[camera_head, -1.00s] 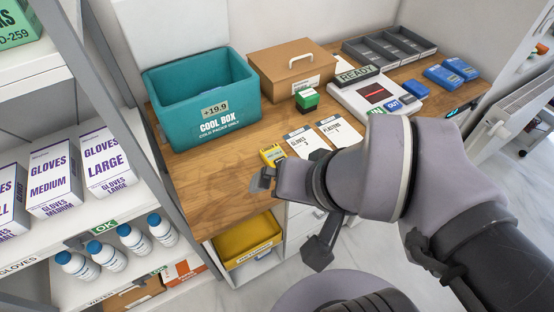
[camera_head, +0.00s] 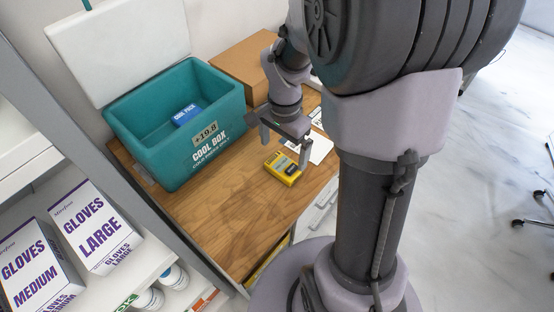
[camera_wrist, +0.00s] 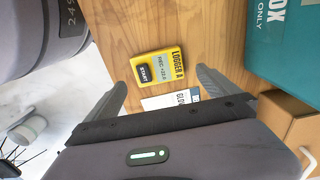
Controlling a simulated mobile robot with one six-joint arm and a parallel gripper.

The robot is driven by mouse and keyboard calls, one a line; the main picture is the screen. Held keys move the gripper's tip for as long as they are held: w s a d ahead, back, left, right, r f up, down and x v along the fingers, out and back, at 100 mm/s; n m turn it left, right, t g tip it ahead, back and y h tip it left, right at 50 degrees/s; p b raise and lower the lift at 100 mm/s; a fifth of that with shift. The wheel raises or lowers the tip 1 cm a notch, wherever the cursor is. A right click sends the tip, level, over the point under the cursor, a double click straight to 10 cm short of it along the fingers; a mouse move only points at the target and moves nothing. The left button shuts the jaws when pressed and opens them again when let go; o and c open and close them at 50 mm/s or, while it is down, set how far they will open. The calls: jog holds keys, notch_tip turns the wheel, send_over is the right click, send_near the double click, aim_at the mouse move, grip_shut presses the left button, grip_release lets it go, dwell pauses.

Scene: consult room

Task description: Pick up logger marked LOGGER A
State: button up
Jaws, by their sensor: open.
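The yellow logger (camera_head: 283,168) lies flat on the wooden table, in front of the teal cool box. In the wrist view the logger (camera_wrist: 158,66) shows the words LOGGER A, a small grey display and a dark START button. My gripper (camera_head: 284,152) is open and empty, above and just behind the logger in the head view. In the wrist view its two fingers (camera_wrist: 160,88) stand apart, with the logger beyond the tips and roughly between them. I see no contact with the logger.
The teal cool box (camera_head: 152,152) stands open with a blue cold pack (camera_head: 187,114) inside. A cardboard box (camera_head: 240,62) stands behind my gripper. A white card (camera_head: 318,148) lies beside the logger. Bare table (camera_head: 225,215) lies in front.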

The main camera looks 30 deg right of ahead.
aim_at(284, 165)
jog(key=f+b, duration=0.1)
jog(key=f, duration=0.2)
jog(key=f+b, duration=0.2)
jog(key=f, duration=0.1)
jog(key=shift+s+f, duration=0.2)
jog(key=shift+f, duration=0.15)
jog(key=shift+r, duration=0.15)
jog(key=shift+c, duration=0.7)
jog(key=c, duration=1.2)
